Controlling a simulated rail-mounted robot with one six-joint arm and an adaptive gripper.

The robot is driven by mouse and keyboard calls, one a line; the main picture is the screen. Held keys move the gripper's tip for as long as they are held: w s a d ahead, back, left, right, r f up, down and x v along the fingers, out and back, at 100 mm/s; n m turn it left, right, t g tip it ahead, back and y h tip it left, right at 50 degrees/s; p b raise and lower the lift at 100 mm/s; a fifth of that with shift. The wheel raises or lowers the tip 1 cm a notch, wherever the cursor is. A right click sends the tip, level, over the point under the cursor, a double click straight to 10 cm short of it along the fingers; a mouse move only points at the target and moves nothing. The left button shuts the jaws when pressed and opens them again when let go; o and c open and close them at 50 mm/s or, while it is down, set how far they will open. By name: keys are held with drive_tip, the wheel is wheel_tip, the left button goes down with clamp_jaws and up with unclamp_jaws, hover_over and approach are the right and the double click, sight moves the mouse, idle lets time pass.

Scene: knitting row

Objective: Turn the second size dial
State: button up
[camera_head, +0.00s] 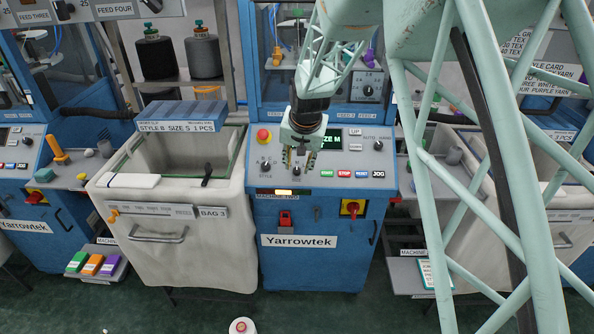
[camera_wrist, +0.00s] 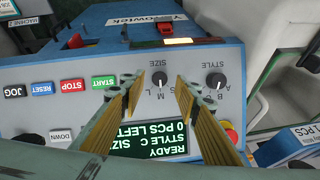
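The black size dial (camera_wrist: 160,80) sits on the control panel of machine two, with the letters M and L visible beside it. In the wrist view it lies between the tips of my gripper (camera_wrist: 159,88), whose yellow-striped fingers are open around that spot; I cannot tell if they touch it. In the head view my gripper (camera_head: 293,160) hangs over the panel and hides the size dial. The style dial (camera_wrist: 216,81) stands beside it and also shows in the head view (camera_head: 266,166). The display (camera_wrist: 160,146) reads READY, STYLE C, 0 PCS LEFT; its size letter is covered.
A red stop button (camera_head: 264,136) is left of my gripper. START, STOP, RESET and JOG buttons (camera_head: 344,174) lie to the right. A bin marked BAG 3 (camera_head: 150,235) stands left of the machine. Below the panel are a lit yellow lamp (camera_head: 284,192) and a red-yellow switch (camera_head: 352,208).

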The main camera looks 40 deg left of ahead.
sight(297, 171)
drive_tip(key=shift+x, duration=1.8)
drive_tip(key=c, duration=0.8)
